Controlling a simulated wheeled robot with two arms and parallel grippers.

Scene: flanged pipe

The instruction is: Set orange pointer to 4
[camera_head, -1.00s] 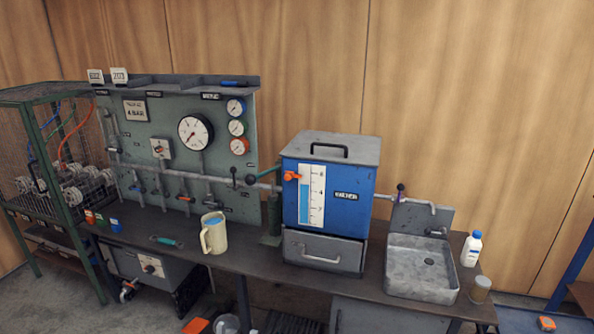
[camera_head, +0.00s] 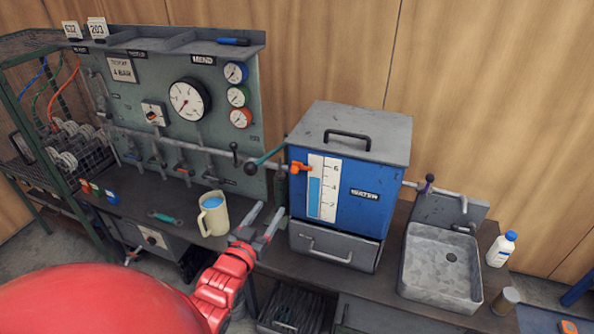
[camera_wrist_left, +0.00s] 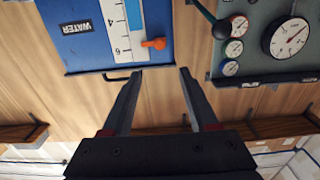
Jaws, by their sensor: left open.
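The orange pointer (camera_head: 300,168) sits at the left edge of the white level scale (camera_head: 322,186) on the blue water tank (camera_head: 365,184). It is near the 6 mark, above the 4. In the left wrist view, which is upside down, the pointer (camera_wrist_left: 153,43) shows beside the 6. My left gripper (camera_head: 267,221) is open and empty, in front of the bench, below and left of the pointer. Its fingers also show in the left wrist view (camera_wrist_left: 161,75), apart from the pointer. My right gripper is not in view.
A cream jug (camera_head: 214,215) stands on the bench left of my left gripper. A teal-handled lever (camera_head: 270,156) and pipe reach the tank's left side. A grey sink (camera_head: 440,265) and white bottle (camera_head: 501,249) are at the right.

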